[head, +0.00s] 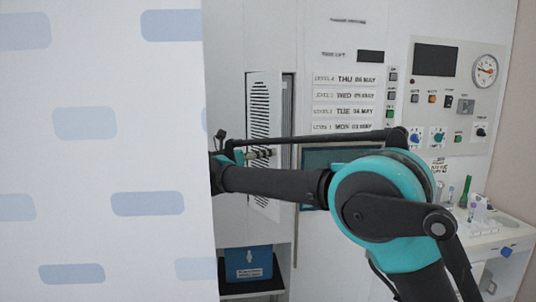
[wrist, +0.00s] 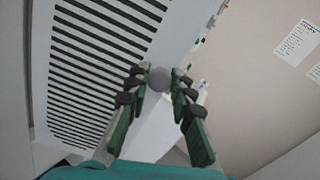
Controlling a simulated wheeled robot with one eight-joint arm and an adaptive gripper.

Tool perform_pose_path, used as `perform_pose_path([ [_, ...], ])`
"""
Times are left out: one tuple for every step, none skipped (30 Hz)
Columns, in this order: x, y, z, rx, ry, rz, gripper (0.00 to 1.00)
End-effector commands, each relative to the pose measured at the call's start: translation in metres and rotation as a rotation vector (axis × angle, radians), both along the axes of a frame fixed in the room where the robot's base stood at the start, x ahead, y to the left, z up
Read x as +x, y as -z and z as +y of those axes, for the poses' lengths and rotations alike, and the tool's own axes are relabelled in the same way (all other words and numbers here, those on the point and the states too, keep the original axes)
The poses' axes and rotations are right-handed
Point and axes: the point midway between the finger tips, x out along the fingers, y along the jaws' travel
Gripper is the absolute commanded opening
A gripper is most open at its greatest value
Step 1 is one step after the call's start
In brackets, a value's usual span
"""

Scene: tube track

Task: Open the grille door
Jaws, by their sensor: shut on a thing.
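The grille door (head: 259,110) is a pale narrow panel with dark slots, left of centre in the head view. It appears to stand ajar, with a dark gap along its right side. In the wrist view its slotted face (wrist: 100,60) fills the upper left. My gripper (wrist: 158,82) is shut on a round grey knob (wrist: 159,77), with one green-and-dark finger on each side. In the head view my gripper (head: 262,153) is in front of the door at mid-height. My arm hides part of the door there.
A pale curtain-like panel with blue patches (head: 90,180) blocks the left of the head view. A control panel with a gauge (head: 485,70) is at the right, above a white counter (head: 485,238) with small items. A blue box (head: 248,264) sits in a low opening.

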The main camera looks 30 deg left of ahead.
Motion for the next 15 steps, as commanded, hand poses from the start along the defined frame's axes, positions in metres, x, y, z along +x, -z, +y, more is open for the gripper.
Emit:
perform_pose_path([
  [-0.0002, -0.0001, 0.0004, 0.0, 0.003, 0.0, 0.0],
  [-0.0003, -0.0003, 0.0003, 0.0, 0.005, 0.0, 0.0],
  [-0.0004, -0.0003, 0.0004, 0.0, 0.006, -0.001, 0.0],
  [-0.0004, -0.0003, 0.0004, 0.0, 0.006, -0.001, 0.0],
  [-0.0004, -0.0003, 0.0004, 0.0, 0.006, -0.001, 0.0],
  [-0.0004, -0.0003, 0.0004, 0.0, 0.006, -0.001, 0.0],
  [-0.0004, -0.0003, 0.0004, 0.0, 0.006, -0.001, 0.0],
  [-0.0003, -0.0003, 0.0003, 0.0, 0.006, -0.001, 0.0],
  [-0.0003, -0.0004, 0.0004, 0.0, 0.005, 0.0, 0.0],
  [-0.0003, -0.0004, 0.0004, 0.0, 0.005, 0.0, 0.0],
  [-0.0002, -0.0003, 0.0004, 0.0, 0.005, 0.0, 0.0],
  [-0.0002, -0.0003, 0.0004, 0.0, 0.005, 0.0, 0.23],
  [-0.0002, -0.0004, 0.0005, 0.0, 0.005, 0.0, 0.27],
  [-0.0002, -0.0003, 0.0004, 0.0, 0.005, 0.0, 0.31],
  [-0.0002, -0.0003, 0.0004, 0.0, 0.005, 0.0, 0.32],
])
